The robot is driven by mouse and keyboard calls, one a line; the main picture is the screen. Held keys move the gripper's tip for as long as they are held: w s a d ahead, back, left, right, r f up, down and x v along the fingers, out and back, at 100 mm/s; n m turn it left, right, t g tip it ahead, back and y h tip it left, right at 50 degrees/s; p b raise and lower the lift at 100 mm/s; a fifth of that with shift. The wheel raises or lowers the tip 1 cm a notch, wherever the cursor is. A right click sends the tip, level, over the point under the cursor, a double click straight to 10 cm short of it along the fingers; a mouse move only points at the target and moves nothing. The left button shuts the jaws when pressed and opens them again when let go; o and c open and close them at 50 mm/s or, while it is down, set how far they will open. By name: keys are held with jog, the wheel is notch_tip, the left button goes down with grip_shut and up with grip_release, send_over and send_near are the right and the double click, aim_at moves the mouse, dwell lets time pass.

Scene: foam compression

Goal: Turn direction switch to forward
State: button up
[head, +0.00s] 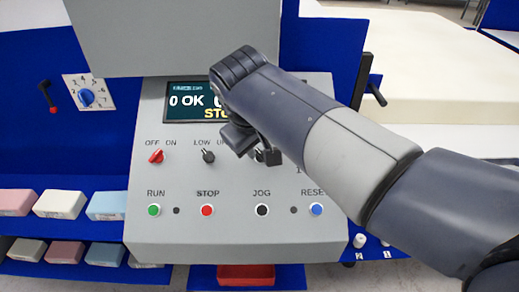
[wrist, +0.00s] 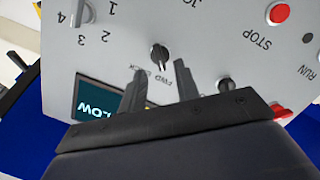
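The direction switch (wrist: 159,54), a dark knob marked FWD and BACK, is on the sloping grey panel in the wrist view. The view is turned, so the labels read upside down. I cannot tell which label its pointer favours. My gripper (wrist: 161,76) is open, one finger on each side of the line to the knob. The knob shows just past the fingertips; no contact is visible. In the head view my gripper (head: 251,146) hangs over the upper right of the panel and hides the direction switch.
The control panel (head: 230,235) also has a red OFF/ON switch (head: 156,156), a LOW/UP knob (head: 208,156) and a row of buttons, including STOP (head: 207,210). The screen (head: 190,103) stands above, partly covered by my arm. Foam blocks (head: 60,204) lie on blue shelves at left.

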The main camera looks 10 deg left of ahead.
aim_at(260, 153)
jog(key=v, duration=0.7)
jog(key=x, duration=1.1)
jog(key=shift+p, duration=0.3)
jog(key=shift+r, duration=0.1)
